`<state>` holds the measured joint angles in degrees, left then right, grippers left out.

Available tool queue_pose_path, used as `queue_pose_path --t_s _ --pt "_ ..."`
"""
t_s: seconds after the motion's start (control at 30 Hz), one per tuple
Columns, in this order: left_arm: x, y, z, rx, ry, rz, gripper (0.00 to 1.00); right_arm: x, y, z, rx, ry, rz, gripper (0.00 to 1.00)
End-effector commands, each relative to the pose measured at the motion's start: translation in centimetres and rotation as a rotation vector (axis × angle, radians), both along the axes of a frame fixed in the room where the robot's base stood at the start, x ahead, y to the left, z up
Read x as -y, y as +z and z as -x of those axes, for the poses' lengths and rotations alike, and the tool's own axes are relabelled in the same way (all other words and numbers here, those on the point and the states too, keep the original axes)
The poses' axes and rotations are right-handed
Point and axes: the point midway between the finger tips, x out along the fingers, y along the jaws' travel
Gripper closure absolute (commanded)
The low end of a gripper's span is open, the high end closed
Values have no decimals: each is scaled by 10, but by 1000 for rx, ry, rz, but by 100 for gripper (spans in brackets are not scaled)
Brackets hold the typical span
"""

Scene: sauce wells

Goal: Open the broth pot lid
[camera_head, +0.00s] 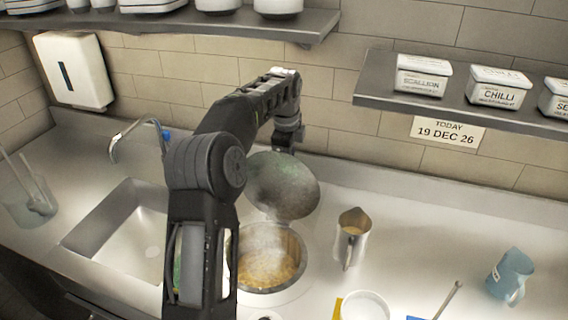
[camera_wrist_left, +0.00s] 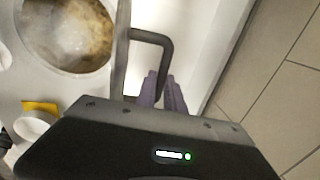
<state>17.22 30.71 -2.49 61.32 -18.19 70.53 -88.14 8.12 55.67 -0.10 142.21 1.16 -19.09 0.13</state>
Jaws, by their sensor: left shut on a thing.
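The broth pot (camera_head: 268,262) is a round well sunk in the counter. Yellowish-brown broth and steam show in it, and it also shows in the left wrist view (camera_wrist_left: 68,32). The round grey-green lid (camera_head: 287,187) stands tilted up behind the opening, leaving the broth uncovered. In the left wrist view the lid (camera_wrist_left: 121,50) is seen nearly edge-on, with a dark bracket handle (camera_wrist_left: 160,37). My left gripper (camera_head: 285,149) is behind the lid, and its fingers (camera_wrist_left: 163,88) are shut on the handle. My left arm hides part of the pot's left side. My right gripper is not seen.
A metal jug (camera_head: 351,240) stands right of the pot, and a blue cup (camera_head: 508,273) farther right. A white bowl (camera_head: 364,306) is at the front edge. A sink (camera_head: 125,235) with a tap lies left. Shelves (camera_head: 470,108) overhang the back wall.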

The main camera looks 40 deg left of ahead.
Motion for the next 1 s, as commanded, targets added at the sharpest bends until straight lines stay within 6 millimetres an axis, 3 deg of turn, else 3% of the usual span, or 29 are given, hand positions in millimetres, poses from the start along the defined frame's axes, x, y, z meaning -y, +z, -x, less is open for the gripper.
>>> queue_pose_path --t_s 0.23,0.73,0.77,1.0 --pt "-6 -5 -18 6 -2 -1 100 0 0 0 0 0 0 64" --pt "-8 -3 -23 12 -1 -5 100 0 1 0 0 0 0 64" --pt "-8 -3 -23 12 -1 -5 85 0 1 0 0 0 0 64" --pt "-8 -4 -22 8 0 -3 66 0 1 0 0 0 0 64"
